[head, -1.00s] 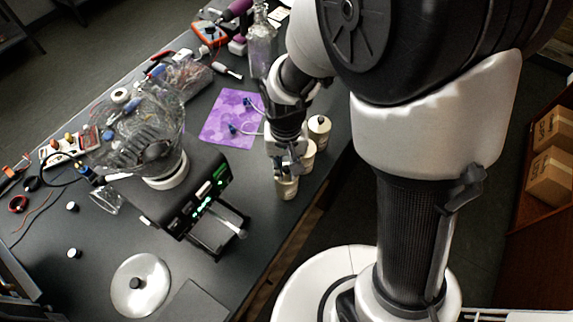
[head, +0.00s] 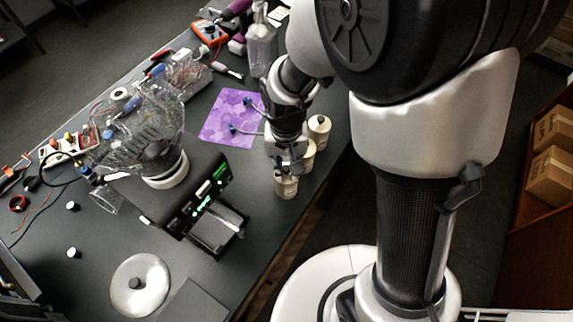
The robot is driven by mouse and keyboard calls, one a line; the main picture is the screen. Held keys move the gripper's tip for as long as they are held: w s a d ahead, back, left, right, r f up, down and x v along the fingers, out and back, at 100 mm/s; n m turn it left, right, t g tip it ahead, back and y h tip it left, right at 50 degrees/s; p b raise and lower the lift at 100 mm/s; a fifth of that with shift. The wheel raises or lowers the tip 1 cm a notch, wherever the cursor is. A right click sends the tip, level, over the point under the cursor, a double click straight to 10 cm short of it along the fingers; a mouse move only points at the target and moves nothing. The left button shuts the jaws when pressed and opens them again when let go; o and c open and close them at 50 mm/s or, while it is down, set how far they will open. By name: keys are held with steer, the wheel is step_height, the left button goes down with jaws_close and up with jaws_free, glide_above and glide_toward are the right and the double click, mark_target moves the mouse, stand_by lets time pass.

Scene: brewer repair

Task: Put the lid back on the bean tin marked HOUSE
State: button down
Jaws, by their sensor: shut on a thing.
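Three small cream tins stand in a row near the table's right edge in the head view. The far tin (head: 319,128) and the middle tin (head: 308,158) are partly beside and behind my gripper; the near tin (head: 286,187) stands closest to the front. Their markings are too small to read, so I cannot tell which is HOUSE. My gripper (head: 286,167) points down right at the top of the near tin. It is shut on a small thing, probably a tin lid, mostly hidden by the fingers. I cannot tell whether it touches the tin's rim.
The black brewer (head: 185,205) with its clear hopper stands left of the tins. A large silver lid with a black knob (head: 140,284) lies at the front. A purple mat (head: 225,117) and a clear bottle (head: 262,50) are behind. The table edge is close on the right.

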stand_by(0.4)
steer(key=c, duration=1.5)
jaws_free()
steer(key=shift+o, duration=0.4)
steer(key=o, duration=0.4)
steer(key=shift+o, duration=0.2)
steer(key=shift+r, duration=0.1)
steer(key=shift+r+p, duration=2.85)
steer(key=shift+r, duration=0.6)
